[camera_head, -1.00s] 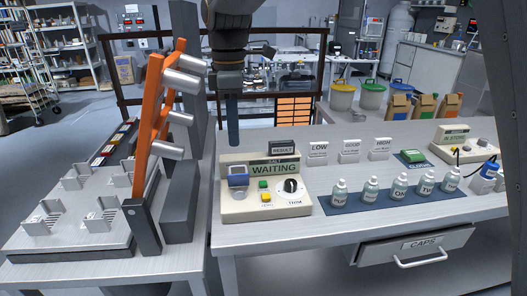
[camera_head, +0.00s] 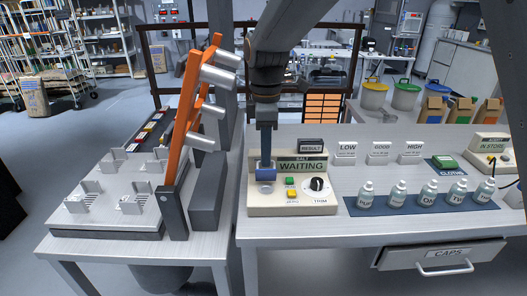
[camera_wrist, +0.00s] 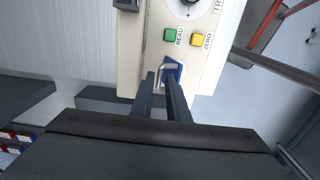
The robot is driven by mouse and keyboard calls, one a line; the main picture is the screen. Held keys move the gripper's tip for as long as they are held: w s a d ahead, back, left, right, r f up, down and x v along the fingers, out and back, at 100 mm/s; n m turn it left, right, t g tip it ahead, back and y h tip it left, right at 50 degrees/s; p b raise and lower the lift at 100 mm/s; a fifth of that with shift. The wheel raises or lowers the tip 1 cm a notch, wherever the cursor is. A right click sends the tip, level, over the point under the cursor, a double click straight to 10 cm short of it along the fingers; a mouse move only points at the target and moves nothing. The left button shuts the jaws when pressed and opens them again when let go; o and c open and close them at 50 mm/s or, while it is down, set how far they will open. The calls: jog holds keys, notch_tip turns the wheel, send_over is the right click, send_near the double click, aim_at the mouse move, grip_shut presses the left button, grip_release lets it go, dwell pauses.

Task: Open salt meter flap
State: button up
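The salt meter (camera_head: 335,207) is a cream box on the bench with a display reading WAITING, a green button, a yellow button and a dial. Its small blue flap (camera_head: 265,175) is at the left of the box and looks closed. The flap also shows in the wrist view (camera_wrist: 174,73), with a pale frame. My gripper (camera_head: 265,165) points down with its fingertips at the flap. In the wrist view its two dark fingers (camera_wrist: 159,76) are a little apart, their tips at the flap's edge. I cannot tell whether they touch it.
An orange rack (camera_head: 183,115) with grey cylinders stands close at the left. Several bottles on a blue mat (camera_head: 420,206) and LOW, GOOD, HIGH stands are to the right. A RESULT block (camera_head: 311,146) is behind the meter. A CAPS drawer (camera_head: 445,256) is below the bench top.

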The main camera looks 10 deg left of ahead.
grip_shut()
jog(key=shift+w+a+g+p, duration=0.15)
jog(key=shift+w+g+p, duration=0.5)
jog(key=shift+p, duration=0.35)
jog(key=shift+w+a+f+g+h+p, duration=0.15)
jog(key=shift+w+g+h+p, duration=0.2)
jog(key=shift+g, duration=0.4)
jog(key=shift+w+f+g+h+p, duration=0.15)
jog(key=shift+g+p, duration=0.25)
jog(key=shift+g, duration=0.3)
jog(key=shift+s, duration=0.15)
grip_release()
